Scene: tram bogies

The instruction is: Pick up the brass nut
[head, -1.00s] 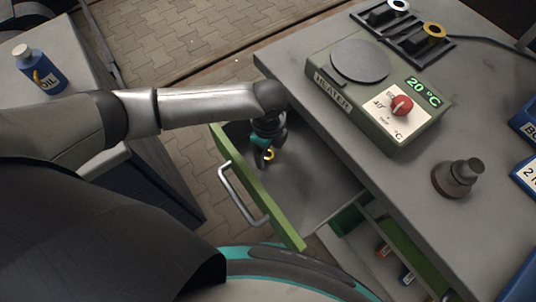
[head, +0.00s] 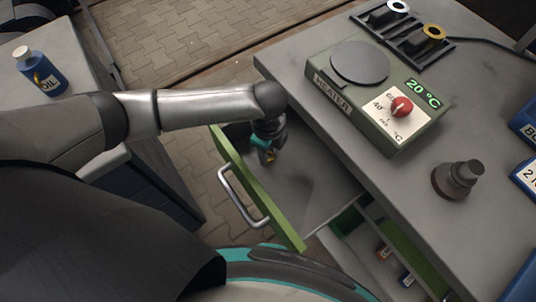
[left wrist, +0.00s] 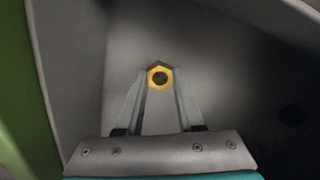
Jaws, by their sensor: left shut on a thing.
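The brass nut (left wrist: 159,67) is a yellow hexagonal ring with a dark hole. In the left wrist view it sits between the fingertips of my left gripper (left wrist: 160,77), which is shut on it. I cannot tell whether the nut touches the drawer floor. My right gripper is not in view.
The green-fronted drawer (head: 236,172) stands open with its walls close around the gripper. Above it on the bench are a heater (head: 345,98) and a dark stepped part (head: 458,180). An oil bottle (head: 42,75) stands at far left.

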